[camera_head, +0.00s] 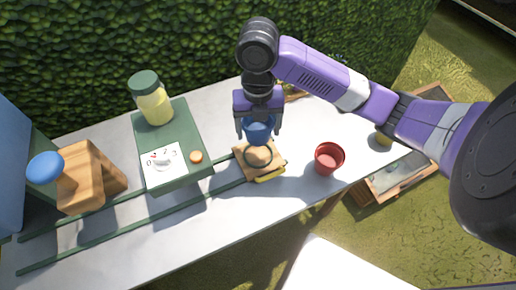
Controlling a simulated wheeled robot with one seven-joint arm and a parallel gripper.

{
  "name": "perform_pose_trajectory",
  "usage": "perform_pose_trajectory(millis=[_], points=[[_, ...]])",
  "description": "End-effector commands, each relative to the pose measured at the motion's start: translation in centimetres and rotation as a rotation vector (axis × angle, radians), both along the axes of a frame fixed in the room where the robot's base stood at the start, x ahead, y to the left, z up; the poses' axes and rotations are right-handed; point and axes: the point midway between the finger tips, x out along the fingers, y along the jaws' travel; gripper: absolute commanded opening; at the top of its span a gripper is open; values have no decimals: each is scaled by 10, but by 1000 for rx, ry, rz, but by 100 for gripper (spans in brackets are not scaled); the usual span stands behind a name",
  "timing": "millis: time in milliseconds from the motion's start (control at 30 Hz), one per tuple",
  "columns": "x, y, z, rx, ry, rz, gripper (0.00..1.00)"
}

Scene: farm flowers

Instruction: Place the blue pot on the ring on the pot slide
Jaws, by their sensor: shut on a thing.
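A small blue pot (257,130) is held between the fingers of my gripper (258,128), which points down over the table. The pot slide is a wooden block (241,156) with yellow at its front edge, at the right end of the green rails. A dark ring (258,157) lies on the block, with something tan inside it. The pot is at the back side of the ring in this view and overlaps its far edge. I cannot tell whether the pot touches the block.
A red pot (329,157) stands to the right of the slide. Left are green rails (95,238), a green stand (190,138) with a yellow jar (152,103) and a card, and a wooden block with a blue knob (45,168). A hedge (110,50) closes the back.

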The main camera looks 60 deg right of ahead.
Motion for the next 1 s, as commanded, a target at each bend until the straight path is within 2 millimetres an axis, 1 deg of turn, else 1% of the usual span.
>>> perform_pose_trajectory(millis=[33,100,233,467,700,767,1000], points=[[-1,2,-15,7,3,-4,36],[0,2,-30,7,1,-3,36],[0,1,-49,4,0,-3,36],[0,0,-63,2,0,1,36],[-1,0,-92,2,3,-2,36],[0,0,-95,0,0,0,36],[0,0,-96,0,0,1,36]])
